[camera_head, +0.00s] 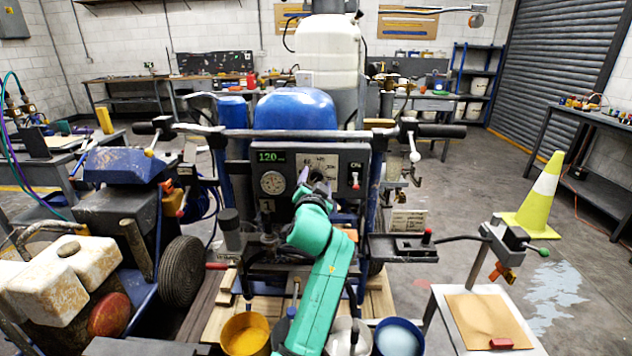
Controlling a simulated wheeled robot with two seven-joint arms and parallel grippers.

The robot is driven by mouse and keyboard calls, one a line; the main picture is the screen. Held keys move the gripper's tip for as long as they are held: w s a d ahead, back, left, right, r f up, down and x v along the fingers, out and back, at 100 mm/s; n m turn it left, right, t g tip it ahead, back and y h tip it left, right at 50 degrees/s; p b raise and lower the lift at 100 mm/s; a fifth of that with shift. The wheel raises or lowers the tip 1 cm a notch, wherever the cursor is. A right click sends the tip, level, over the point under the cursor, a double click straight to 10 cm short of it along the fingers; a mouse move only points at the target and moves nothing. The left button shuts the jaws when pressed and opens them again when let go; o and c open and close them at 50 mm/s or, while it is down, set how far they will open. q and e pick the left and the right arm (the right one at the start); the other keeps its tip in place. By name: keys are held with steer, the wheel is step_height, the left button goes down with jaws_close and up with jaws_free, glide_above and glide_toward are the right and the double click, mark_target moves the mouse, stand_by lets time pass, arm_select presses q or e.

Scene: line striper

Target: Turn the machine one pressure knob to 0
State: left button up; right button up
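Machine one is the line striper in the middle, with a dark control panel (347,205). The panel has a green display (271,157) that seems to read 120, a round gauge (273,183) and a small red-and-white switch (355,181). A pale dial plate (325,163) with markings sits right of the gauge. My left gripper (314,180), on a green arm from the bottom, is at the lower part of this plate. The gripper and wrist hide whatever knob is there. I cannot tell whether the fingers touch it or are closed. My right gripper is not in view.
Handlebars (290,133) cross above the panel. A small black tray (403,248) juts out to its right. Paint buckets, one yellow (245,335) and one blue (398,338), stand below. A white stand (481,318) and a yellow-green cone (541,200) are at right.

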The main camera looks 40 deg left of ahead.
arm_select(q)
steer(key=b+v, duration=0.2)
steer(key=v, duration=1.2)
steer(key=shift+s+d, duration=0.15)
steer(key=shift+s, duration=0.1)
